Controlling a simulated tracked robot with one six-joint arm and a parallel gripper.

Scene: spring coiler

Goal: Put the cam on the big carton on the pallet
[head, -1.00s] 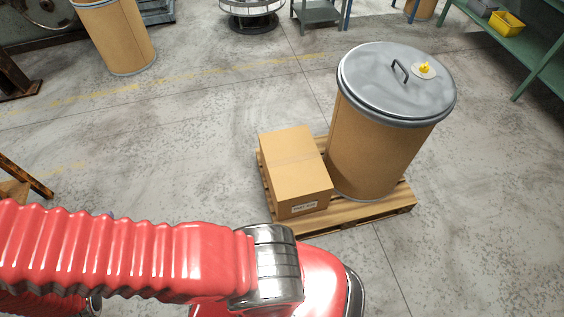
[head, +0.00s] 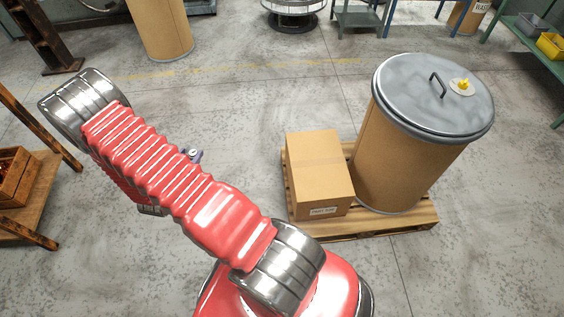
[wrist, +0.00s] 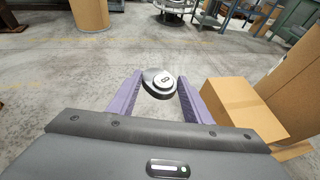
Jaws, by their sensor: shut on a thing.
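The cam (wrist: 161,82) is a dark, rounded metal piece with a light round boss. In the wrist view it sits between the purple fingers of my gripper (wrist: 158,92), which are shut on it above the floor. The big carton (head: 318,165) is a closed brown box on the left part of the wooden pallet (head: 385,222). The carton also shows at the right of the wrist view (wrist: 240,108).
A tall fibre drum (head: 405,165) with a grey lid stands on the pallet, touching or close to the carton's right side. A wooden bench (head: 40,200) with a crate is at the left. Another drum (head: 162,28) stands behind. The floor between is clear.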

